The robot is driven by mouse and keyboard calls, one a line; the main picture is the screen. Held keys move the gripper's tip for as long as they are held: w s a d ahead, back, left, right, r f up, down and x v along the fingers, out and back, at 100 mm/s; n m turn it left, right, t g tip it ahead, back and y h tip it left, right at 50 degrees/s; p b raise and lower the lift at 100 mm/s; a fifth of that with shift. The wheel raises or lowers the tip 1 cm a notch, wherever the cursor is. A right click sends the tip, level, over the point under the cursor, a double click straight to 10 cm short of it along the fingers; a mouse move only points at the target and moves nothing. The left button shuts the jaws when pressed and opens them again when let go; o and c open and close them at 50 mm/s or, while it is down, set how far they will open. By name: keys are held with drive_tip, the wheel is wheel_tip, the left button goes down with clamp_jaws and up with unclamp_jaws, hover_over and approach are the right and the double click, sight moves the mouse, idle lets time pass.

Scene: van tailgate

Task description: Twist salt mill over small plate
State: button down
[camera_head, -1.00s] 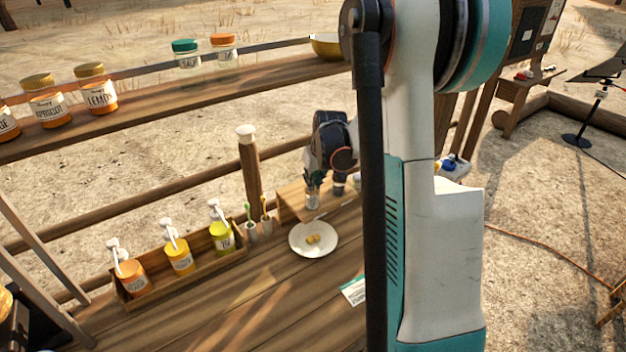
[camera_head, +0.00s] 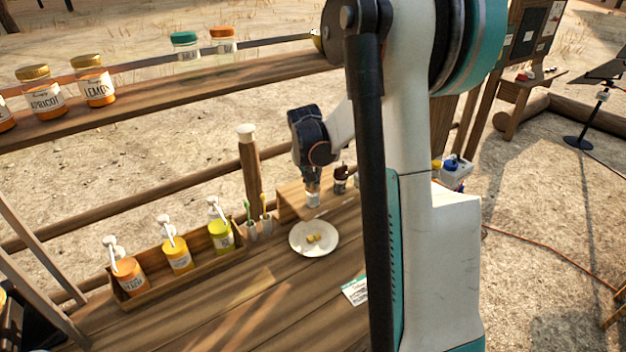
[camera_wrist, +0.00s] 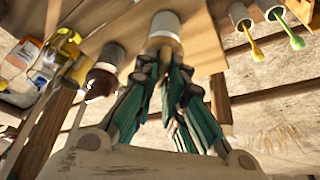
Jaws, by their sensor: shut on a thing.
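My gripper (camera_head: 313,178) is shut on the salt mill (camera_head: 313,199), a small pale, glassy cylinder. The wrist view shows my gripper's fingers (camera_wrist: 172,68) around it, with the pale end of the mill (camera_wrist: 165,24) sticking out beyond them. In the head view the mill hangs roughly upright, just behind the small plate's far rim in the picture; its exact height is unclear. The small white plate (camera_head: 298,244) lies on the wooden counter with a few yellow pieces of food (camera_head: 314,238) on it. I cannot make out the plate in the wrist view.
A dark bottle (camera_head: 340,181) stands on the low wooden riser (camera_head: 291,197), right of the mill. A card (camera_head: 354,290) lies in front.

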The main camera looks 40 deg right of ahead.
drive_tip(key=m+g, duration=0.1)
drive_tip(key=m, duration=0.1)
drive_tip(key=m+g+b, duration=0.1)
drive_tip(key=m, duration=0.2)
drive_tip(key=shift+w+a+m+h, duration=0.1)
drive_tip(key=shift+w+m+h, duration=0.1)
drive_tip(key=shift+m+h, duration=0.15)
drive_tip(key=m+g, duration=0.1)
drive_tip(key=m, duration=0.1)
drive_tip(key=m+b, duration=0.1)
drive_tip(key=m, duration=0.2)
drive_tip(key=shift+w+g, duration=0.1)
drive_tip(key=shift+g, duration=0.3)
drive_tip(key=c, duration=1.7)
unclamp_jaws()
drive_tip(key=shift+r, duration=0.1)
drive_tip(key=v, duration=0.3)
drive_tip(key=shift+a, duration=0.1)
drive_tip(key=w+a, duration=0.1)
drive_tip(key=a, duration=0.3)
drive_tip(key=w+a, duration=0.1)
drive_tip(key=a, duration=0.2)
drive_tip(key=w+a, duration=0.1)
drive_tip(key=a, duration=0.3)
drive_tip(key=shift+a, duration=0.3)
